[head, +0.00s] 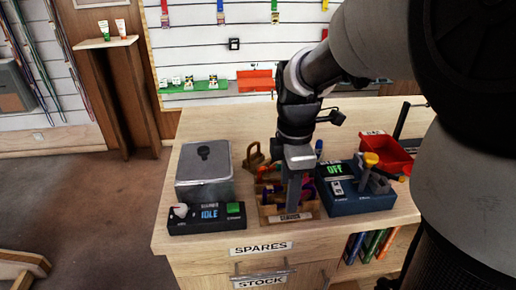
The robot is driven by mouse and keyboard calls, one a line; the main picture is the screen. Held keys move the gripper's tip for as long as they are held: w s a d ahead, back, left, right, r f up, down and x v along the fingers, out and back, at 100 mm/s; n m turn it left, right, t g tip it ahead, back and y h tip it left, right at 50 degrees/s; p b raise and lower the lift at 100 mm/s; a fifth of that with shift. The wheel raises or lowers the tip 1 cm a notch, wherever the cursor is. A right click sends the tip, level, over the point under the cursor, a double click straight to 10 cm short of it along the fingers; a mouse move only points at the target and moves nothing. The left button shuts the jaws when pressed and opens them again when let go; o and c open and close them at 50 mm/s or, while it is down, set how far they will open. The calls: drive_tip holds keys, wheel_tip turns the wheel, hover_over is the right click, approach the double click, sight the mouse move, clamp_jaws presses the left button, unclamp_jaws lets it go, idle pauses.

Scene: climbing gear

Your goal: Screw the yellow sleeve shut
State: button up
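My gripper (293,203) points straight down into the small wooden tray (268,216) on the counter. Its fingertips are small and dark, and I cannot tell whether they are open or shut. Several colourful pieces, purple and orange-red among them, lie in the tray, partly hidden by my gripper. I cannot make out a yellow sleeve there. A brown-gold looped thing (253,157), perhaps a carabiner or padlock, stands behind the tray. A yellow knob-like piece (371,159) shows on top of the blue device (357,204), right of my gripper and apart from it.
A grey metal box (204,175) stands on the left of the counter (400,217), behind a dark unit reading IDLE (207,218). The blue device's screen reads OFF. A red bin (389,154) is at back right. My arm covers the right side.

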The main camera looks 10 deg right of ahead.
drive_tip(key=shift+s, duration=0.7)
drive_tip(key=shift+r, duration=0.15)
drive_tip(key=shift+r+p, duration=1.25)
drive_tip(key=shift+w, duration=0.1)
drive_tip(key=shift+w, duration=1.05)
drive_tip(key=shift+f, duration=0.1)
